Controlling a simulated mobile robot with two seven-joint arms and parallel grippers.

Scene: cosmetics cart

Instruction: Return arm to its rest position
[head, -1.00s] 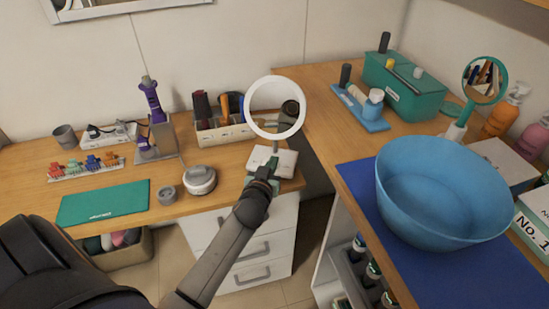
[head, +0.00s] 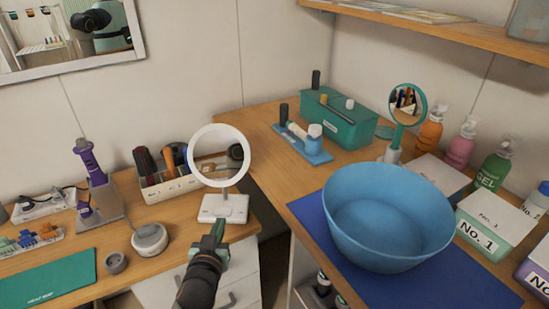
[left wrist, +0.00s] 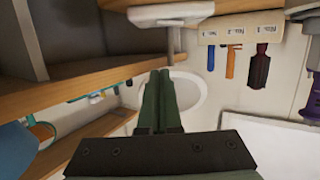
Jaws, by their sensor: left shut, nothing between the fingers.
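My left gripper (head: 217,228) has dark green fingers and shows in the head view just in front of the ring light's base, at the desk's front edge. The fingers are pressed together and empty in the left wrist view (left wrist: 160,80). The white ring light (head: 247,160) stands upright on its white base (head: 223,207). In the left wrist view the scene is upside down, and the ring (left wrist: 205,95) shows partly behind the fingers. A gap between gripper and base seems small but I cannot tell its size. My right gripper is in neither view.
A blue bowl (head: 395,245) sits on a blue mat (head: 300,203) on the right counter. An organizer (head: 165,190), a round grey-white device (head: 150,238) and a green mat (head: 45,285) lie on the left desk. White drawers (head: 245,270) are below; a shelf (head: 470,33) hangs upper right.

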